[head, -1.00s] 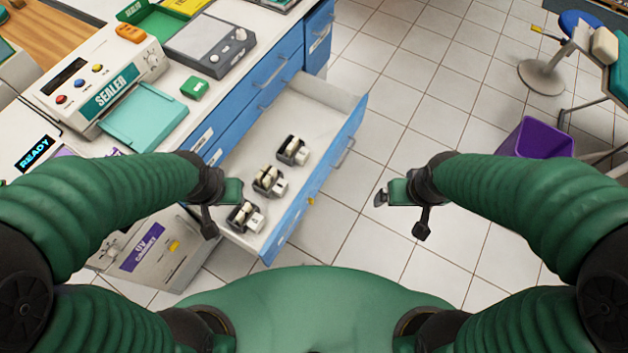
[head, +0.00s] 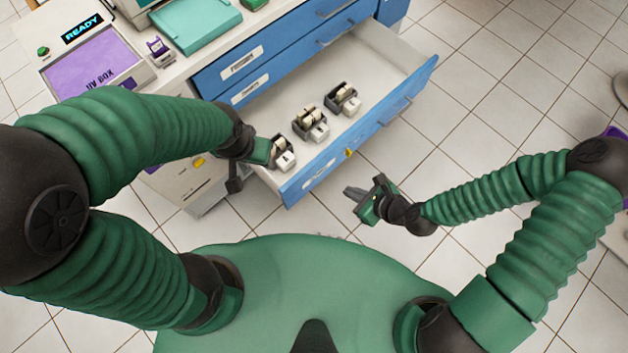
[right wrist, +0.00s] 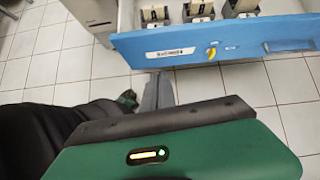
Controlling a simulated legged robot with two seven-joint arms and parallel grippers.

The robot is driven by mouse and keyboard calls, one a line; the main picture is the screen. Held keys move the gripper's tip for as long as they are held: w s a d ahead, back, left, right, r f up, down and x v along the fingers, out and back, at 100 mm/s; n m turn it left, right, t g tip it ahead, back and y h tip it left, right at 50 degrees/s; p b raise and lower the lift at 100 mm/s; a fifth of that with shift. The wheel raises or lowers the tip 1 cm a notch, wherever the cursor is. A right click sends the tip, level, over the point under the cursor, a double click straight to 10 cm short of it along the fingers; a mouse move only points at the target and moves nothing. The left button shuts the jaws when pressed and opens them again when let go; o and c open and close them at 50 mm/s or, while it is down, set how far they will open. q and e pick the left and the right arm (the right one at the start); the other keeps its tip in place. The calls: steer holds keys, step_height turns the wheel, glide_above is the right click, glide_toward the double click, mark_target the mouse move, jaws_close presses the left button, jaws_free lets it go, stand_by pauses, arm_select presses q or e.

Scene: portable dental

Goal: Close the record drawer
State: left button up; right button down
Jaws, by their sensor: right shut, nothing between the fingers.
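The record drawer (head: 372,131) is pulled far out of the blue cabinet in the head view. Its blue front carries a label, a yellow latch-like piece and a handle (head: 397,108). Several small dark holders with white rolls stand inside it. The drawer front (right wrist: 215,45) also shows across the top of the right wrist view. My right gripper (head: 352,192) is shut and empty, in front of the drawer front and apart from it. My left gripper (head: 262,160) is beside the drawer's near left corner; its fingers are partly hidden, and I cannot tell whether it touches.
Closed blue drawers (head: 270,62) lie above the open one. The white counter holds a teal tray (head: 197,27) and a purple-screened device (head: 95,60). A purple bin (head: 612,133) is at the right edge. Tiled floor in front of the drawer is clear.

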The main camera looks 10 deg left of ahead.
steer(key=a+m, duration=0.1)
steer(key=a, duration=0.1)
steer(key=b, duration=0.3)
glide_toward(311, 170)
steer(key=x, duration=0.5)
steer(key=shift+s+d+f, duration=0.1)
steer(key=shift+d+f, duration=0.15)
steer(key=shift+f, duration=0.35)
steer(key=shift+a, duration=0.65)
arm_select(q)
steer(key=f, duration=0.1)
steer(key=a+f, duration=0.1)
steer(key=f, duration=0.2)
steer(key=shift+a, duration=0.25)
steer(key=shift+d+r, duration=0.1)
steer(key=shift+d, duration=0.15)
arm_select(e)
steer(key=shift+w+d, duration=0.1)
steer(key=shift+w, duration=0.15)
